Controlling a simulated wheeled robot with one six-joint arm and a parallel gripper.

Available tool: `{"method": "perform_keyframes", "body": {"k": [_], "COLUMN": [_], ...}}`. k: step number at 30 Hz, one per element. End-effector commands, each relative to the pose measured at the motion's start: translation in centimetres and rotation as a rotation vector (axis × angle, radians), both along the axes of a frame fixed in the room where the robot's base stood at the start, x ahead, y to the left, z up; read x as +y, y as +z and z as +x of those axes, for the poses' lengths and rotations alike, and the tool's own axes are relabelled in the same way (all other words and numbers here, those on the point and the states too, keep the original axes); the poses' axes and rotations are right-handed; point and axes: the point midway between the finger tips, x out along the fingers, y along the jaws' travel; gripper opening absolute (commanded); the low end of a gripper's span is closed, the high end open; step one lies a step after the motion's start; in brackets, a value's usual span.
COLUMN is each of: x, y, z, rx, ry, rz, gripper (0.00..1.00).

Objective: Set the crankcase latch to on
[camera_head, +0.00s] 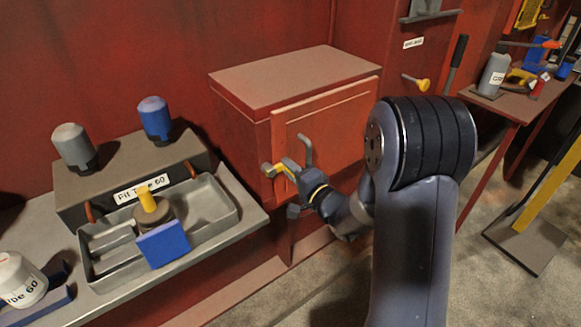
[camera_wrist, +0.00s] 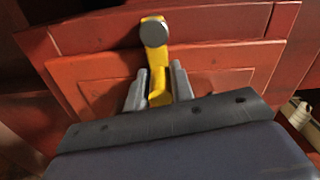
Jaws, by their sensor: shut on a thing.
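The crankcase latch is a yellow lever with a round grey pivot end (camera_head: 267,170) at the left edge of the red cabinet's door (camera_head: 330,125). In the head view the lever points right from its pivot, across the door. In the wrist view the latch (camera_wrist: 155,50) runs from its pivot at the top down between my fingers. My gripper (camera_head: 290,172) is at the door face; in the wrist view my gripper (camera_wrist: 160,88) is shut on the lever, with one grey finger on each side. Part of the lever is hidden by the fingers in the head view.
A bench at left holds a grey tray (camera_head: 225,205), a stand with a grey knob (camera_head: 72,145) and a blue knob (camera_head: 155,117), and a white canister (camera_head: 18,278). A side table (camera_head: 510,100) with tools stands at right. Open floor lies below the cabinet.

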Motion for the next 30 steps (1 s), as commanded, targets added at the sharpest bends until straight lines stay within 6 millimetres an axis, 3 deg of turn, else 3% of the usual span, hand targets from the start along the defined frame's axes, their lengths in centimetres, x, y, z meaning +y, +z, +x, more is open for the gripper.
{"method": "perform_keyframes", "body": {"k": [15,16,18,22,30], "x": [-0.16,-0.16,-0.13,-0.08,-0.11], "y": [-0.62,-0.62,-0.58,-0.46,-0.3], "z": [-0.08,-0.08,-0.09,-0.08,-0.17], "rx": [0.022,0.022,0.021,0.018,0.014], "ry": [-0.005,-0.005,-0.004,-0.003,-0.001], "rz": [0.008,0.008,0.009,0.01,0.011], "gripper": [0.0,0.25,0.3,0.41,0.41]}}
